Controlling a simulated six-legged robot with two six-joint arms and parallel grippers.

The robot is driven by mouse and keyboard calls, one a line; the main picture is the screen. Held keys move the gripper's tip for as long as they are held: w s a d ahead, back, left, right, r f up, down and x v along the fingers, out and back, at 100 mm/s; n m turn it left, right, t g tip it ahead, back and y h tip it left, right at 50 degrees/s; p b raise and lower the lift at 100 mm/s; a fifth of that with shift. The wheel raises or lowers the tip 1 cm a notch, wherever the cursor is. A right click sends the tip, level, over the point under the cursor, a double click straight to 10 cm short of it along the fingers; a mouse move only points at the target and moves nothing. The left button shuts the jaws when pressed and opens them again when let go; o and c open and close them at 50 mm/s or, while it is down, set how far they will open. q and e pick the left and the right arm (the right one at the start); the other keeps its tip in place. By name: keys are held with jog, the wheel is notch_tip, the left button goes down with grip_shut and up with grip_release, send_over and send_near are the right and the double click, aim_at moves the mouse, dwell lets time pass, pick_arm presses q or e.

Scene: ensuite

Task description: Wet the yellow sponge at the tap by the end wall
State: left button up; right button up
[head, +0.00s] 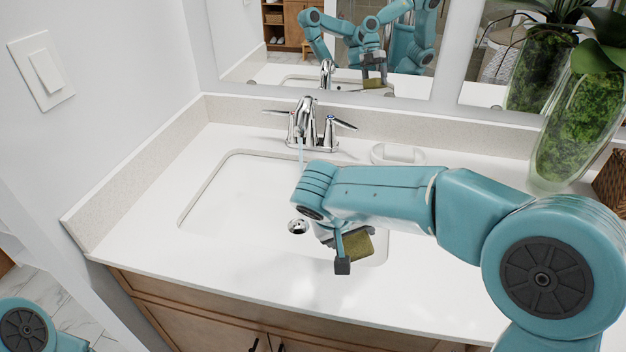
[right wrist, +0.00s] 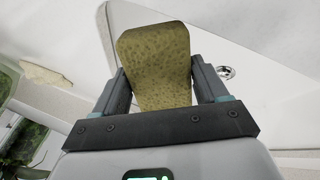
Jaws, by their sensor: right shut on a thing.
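The yellow sponge (head: 358,247) is between the fingers of my right gripper (head: 343,252), over the right part of the sink basin (head: 230,205). It also shows in the right wrist view (right wrist: 157,62), olive yellow and pitted, with a finger on each side. My right gripper is shut on it. The chrome tap (head: 305,122) stands behind the basin by the mirror wall. My left gripper is not in view.
A white soap dish (head: 397,154) lies right of the tap. Glass vases with plants (head: 575,125) stand at the right. The drain (head: 298,226) is left of the sponge. The mirror (head: 330,50) is behind the tap, and a side wall with a switch (head: 45,72) is at left.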

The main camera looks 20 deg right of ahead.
pick_arm(q)
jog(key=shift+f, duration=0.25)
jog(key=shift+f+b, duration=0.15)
jog(key=shift+b, duration=0.15)
dwell(0.4)
dwell(0.5)
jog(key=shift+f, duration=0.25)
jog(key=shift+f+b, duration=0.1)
jog(key=shift+b, duration=0.3)
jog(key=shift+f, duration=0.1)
dwell(0.4)
